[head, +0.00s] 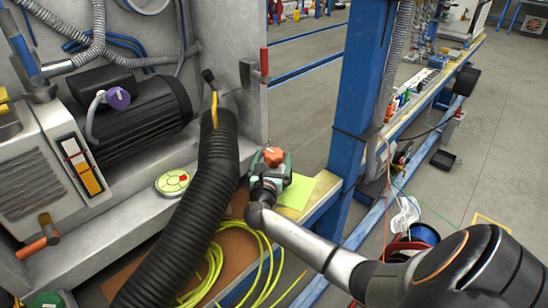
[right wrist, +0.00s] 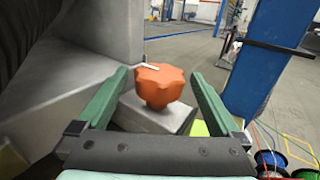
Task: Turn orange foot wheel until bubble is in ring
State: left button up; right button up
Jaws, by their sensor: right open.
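The orange foot wheel (head: 273,156) is a lobed knob on a grey block beside the machine housing. It also shows in the right wrist view (right wrist: 162,88), with a small white mark on its top. My right gripper (head: 270,168) is open, with its green fingers on either side of the wheel and gaps between them and it in the right wrist view (right wrist: 160,76). A round green level (head: 173,183) sits on the machine's ledge. A red spot shows right of its middle; bubble and ring are too small to tell apart. My left gripper is not in view.
A thick black corrugated hose (head: 205,180) runs between the level and my right gripper. A blue post (head: 352,100) stands right of the wheel. Yellow cable (head: 258,262) lies in loops below. A black motor (head: 140,115) sits at upper left.

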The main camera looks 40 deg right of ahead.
jog(key=shift+c, duration=0.2)
jog(key=c, duration=1.3)
jog(key=shift+o, duration=0.2)
